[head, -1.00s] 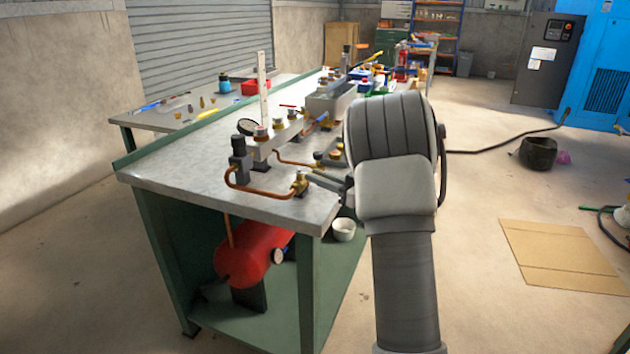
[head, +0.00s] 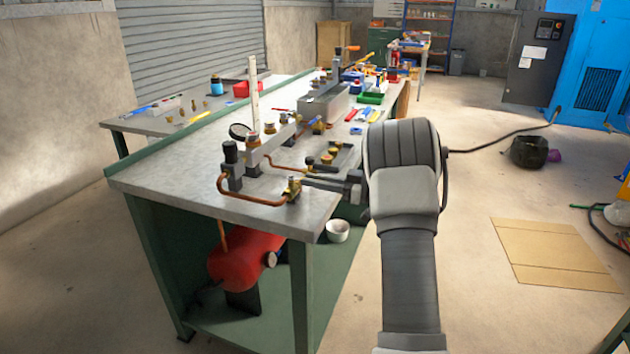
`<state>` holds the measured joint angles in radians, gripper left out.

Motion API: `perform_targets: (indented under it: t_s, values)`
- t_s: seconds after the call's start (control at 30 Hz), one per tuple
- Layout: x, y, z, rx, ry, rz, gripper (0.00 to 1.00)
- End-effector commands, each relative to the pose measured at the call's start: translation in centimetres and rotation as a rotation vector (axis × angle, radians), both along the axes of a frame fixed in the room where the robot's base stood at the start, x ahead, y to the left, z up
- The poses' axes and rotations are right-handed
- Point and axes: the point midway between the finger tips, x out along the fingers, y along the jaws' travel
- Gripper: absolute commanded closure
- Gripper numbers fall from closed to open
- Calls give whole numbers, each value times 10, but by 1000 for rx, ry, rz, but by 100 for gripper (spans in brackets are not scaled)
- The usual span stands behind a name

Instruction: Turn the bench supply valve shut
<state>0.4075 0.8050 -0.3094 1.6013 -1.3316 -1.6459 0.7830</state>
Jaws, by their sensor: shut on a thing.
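The bench supply valve (head: 293,191) is a small brass fitting near the front corner of the steel bench top (head: 190,188). A bent copper pipe (head: 240,199) joins it to a dark grey block on the left. My gripper (head: 303,183) reaches in from the right, level with the bench top, and its fingers are shut on the valve. The fingers partly cover the valve, so its handle and its angle cannot be made out.
Brass fittings on a small tray (head: 348,158) lie just behind my gripper. A dial gauge (head: 239,131), an upright white scale (head: 254,100) and a manifold stand behind the valve. A red tank (head: 240,258) and a white cup (head: 338,231) are below.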

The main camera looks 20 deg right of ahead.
Motion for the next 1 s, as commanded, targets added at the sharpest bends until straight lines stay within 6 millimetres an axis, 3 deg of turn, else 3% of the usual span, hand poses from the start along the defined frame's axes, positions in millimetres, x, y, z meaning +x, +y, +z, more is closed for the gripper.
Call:
perform_targets:
  t_s: [0.07, 0.1, 0.23, 0.67, 1.0]
  values:
    - [1, 0, 2, -1, -4, 0, 100]
    - [1, 0, 2, -1, -4, 0, 72]
    - [1, 0, 1, -1, -4, 0, 49]
    - [-7, -8, 1, -1, -1, -3, 49]
    - [-58, -65, 3, 1, -1, -5, 49]
